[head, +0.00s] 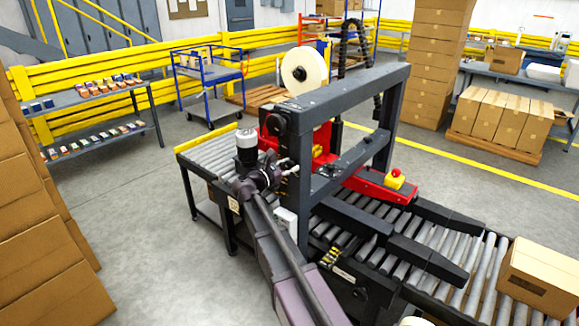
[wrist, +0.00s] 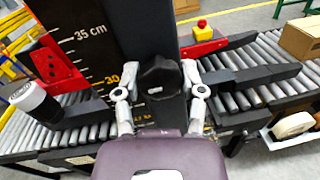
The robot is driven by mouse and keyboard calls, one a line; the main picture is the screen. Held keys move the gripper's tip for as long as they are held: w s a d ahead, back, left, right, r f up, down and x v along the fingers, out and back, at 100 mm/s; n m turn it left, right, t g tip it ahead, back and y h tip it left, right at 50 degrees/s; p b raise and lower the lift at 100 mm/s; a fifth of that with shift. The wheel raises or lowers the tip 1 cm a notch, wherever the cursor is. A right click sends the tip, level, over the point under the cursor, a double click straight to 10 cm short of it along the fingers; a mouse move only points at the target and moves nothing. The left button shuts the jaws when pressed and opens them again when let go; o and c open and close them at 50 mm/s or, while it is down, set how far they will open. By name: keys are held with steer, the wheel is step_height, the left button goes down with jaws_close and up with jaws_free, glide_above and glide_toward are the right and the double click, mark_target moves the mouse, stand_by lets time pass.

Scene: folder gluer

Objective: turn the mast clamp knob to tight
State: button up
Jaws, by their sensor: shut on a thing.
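The mast clamp knob (wrist: 158,90) is a black lobed knob in the middle of the wrist view, in front of the dark mast (wrist: 100,30). The mast carries a scale marked 35 cm and 30. My gripper (wrist: 160,76) has one finger on each side of the knob and is shut on it. In the head view my gripper (head: 287,165) reaches the near upright of the dark frame (head: 303,200). The knob is too small and too covered there to make out. Whether it is tight cannot be told.
A roller conveyor (head: 480,265) runs through the machine, with a carton (head: 540,275) at its right end. A red unit with a yellow-based red button (head: 395,180) sits behind the frame. A tape roll (head: 303,70) is on top. Open floor (head: 150,225) lies to the left.

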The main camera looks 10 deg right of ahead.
steer(key=shift+m, duration=0.6)
steer(key=m+p, duration=0.1)
steer(key=m, duration=0.2)
steer(key=shift+r+y, duration=0.1)
steer(key=shift+y, duration=0.3)
steer(key=m, duration=0.4)
steer(key=shift+m+p, duration=0.35)
steer(key=shift+m, duration=0.05)
steer(key=m+y, duration=0.1)
steer(key=m, duration=0.3)
steer(key=m+t, duration=0.1)
steer(key=m, duration=0.2)
steer(key=shift+m, duration=0.3)
steer(key=shift+y, duration=0.3)
steer(key=o, duration=1.1)
steer(key=shift+d, duration=0.1)
steer(key=shift+o, duration=0.2)
